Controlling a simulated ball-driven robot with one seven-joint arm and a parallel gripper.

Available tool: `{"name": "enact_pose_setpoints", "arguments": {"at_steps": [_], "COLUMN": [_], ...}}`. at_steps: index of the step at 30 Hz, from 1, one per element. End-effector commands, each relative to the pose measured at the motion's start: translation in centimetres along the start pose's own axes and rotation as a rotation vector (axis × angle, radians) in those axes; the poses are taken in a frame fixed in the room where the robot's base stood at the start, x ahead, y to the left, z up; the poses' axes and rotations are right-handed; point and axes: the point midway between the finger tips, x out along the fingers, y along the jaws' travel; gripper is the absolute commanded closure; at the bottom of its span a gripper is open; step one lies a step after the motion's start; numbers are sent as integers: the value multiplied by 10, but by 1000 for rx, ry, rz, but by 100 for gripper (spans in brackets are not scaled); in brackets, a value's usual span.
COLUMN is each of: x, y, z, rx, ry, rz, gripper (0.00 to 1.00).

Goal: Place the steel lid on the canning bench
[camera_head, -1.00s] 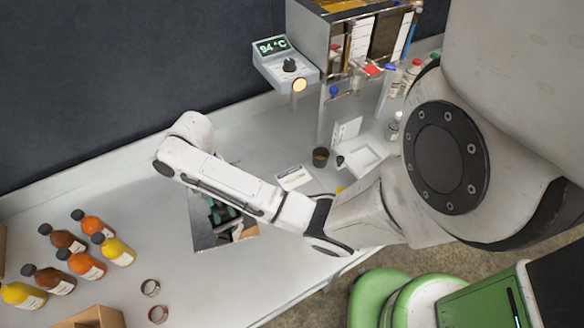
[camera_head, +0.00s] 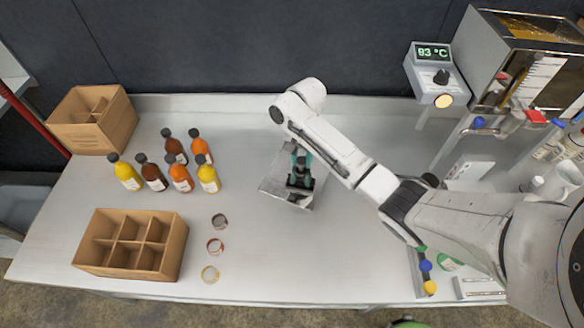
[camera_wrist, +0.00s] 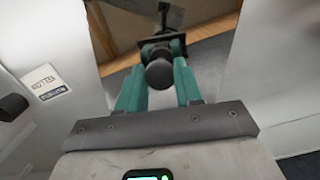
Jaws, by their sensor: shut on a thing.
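The steel lid (camera_head: 275,186) is a shiny grey square plate. In the head view it is over the middle of the grey canning bench (camera_head: 330,250). My gripper (camera_head: 300,172) points down at the lid's centre and is shut on its dark knob. In the wrist view the teal fingers of my gripper (camera_wrist: 162,50) close around a dark handle, with a mirror-like surface beyond. I cannot tell whether the lid touches the bench or hangs just above it. My gripper hides the lid's middle.
Several filled bottles (camera_head: 180,178) stand left of the lid. A divided cardboard crate (camera_head: 165,270) is at the front left, another box (camera_head: 75,135) behind. Jar rings (camera_head: 215,246) lie between crate and lid. The evaporator (camera_head: 510,65) and its display (camera_head: 433,52) are at right. Bench front centre is clear.

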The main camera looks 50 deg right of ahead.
Motion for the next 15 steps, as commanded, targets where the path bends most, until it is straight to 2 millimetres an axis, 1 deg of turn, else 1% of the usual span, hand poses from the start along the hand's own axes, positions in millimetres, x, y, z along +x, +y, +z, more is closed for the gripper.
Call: {"name": "enact_pose_setpoints", "arguments": {"at_steps": [1, 3, 6, 15], "x": [10, 20, 30, 47], "y": [-6, -13, -21, -34], "z": [-5, -10, -16, -24], "rx": [0, -2, 1, 0], "ry": [-1, 0, 0, -1], "rz": [6, 5, 3, 3], "gripper": [100, 100, 100, 100]}}
